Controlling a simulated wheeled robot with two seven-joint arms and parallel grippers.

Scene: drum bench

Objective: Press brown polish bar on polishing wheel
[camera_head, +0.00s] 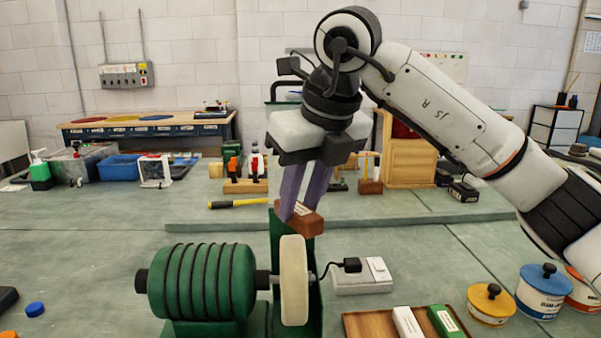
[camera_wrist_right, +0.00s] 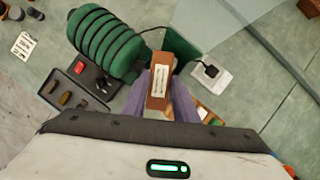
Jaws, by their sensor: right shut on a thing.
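My right gripper (camera_head: 300,208) points down and is shut on the brown polish bar (camera_head: 307,224), which has a white label. The bar also shows between the purple fingers in the right wrist view (camera_wrist_right: 160,77). In the head view the bar is just above the top of the pale polishing wheel (camera_head: 294,280); I cannot tell whether they touch. The wheel sits on the shaft of a green ribbed motor (camera_head: 203,281), with a green guard (camera_head: 283,228) behind it. In the right wrist view the bar hides the wheel. My left gripper is out of view.
A wooden tray (camera_head: 376,325) holds a white bar (camera_head: 407,322) and a green bar (camera_head: 446,321). Lidded yellow (camera_head: 490,304) and blue-lidded tins (camera_head: 541,291) stand to the right. A plugged power box (camera_head: 362,277) lies behind the tray. A yellow-handled tool (camera_head: 238,203) lies farther back.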

